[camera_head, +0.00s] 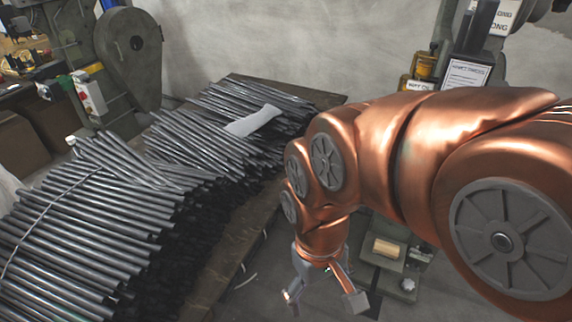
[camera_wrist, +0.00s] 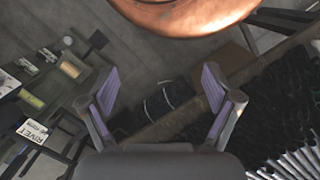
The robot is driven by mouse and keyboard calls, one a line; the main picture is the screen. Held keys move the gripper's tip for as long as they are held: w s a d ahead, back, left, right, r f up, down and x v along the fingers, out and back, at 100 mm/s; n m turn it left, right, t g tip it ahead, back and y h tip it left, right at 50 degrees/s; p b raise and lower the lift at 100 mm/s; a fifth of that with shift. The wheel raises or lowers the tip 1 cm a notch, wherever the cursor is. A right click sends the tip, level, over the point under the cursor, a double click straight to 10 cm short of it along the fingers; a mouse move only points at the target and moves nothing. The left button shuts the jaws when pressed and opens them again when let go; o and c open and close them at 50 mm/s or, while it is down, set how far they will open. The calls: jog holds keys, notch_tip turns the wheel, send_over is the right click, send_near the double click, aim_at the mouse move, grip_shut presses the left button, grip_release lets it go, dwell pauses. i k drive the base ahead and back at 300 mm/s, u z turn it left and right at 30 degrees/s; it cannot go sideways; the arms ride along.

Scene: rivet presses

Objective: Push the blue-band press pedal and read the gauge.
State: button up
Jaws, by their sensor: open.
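My gripper (camera_head: 325,299) is open and empty in the head view, hanging low beside the rod pile. In the wrist view its two fingers (camera_wrist: 158,84) are spread apart over the floor. A tan pedal-like block (camera_head: 387,248) sits on a grey-green base just right of my gripper in the head view. The wrist view shows small yellowish blocks on grey bases at the left, one of them a pale yellow block (camera_wrist: 70,69). I cannot tell which press they belong to. No blue band or gauge can be made out; my arm hides much of the press at right.
A large pile of dark metal rods (camera_head: 80,235) lies on a low wooden platform at left and centre, with a pale cloth (camera_head: 253,121) on it. A grey-green machine (camera_head: 130,55) stands behind. A white RIVET label (camera_wrist: 32,130) shows at lower left in the wrist view.

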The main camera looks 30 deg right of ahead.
aim_at(375, 300)
jog(key=z, duration=1.75)
jog(key=k, duration=1.35)
jog(key=u, duration=0.5)
jog(key=i, duration=0.9)
jog(key=u, duration=0.65)
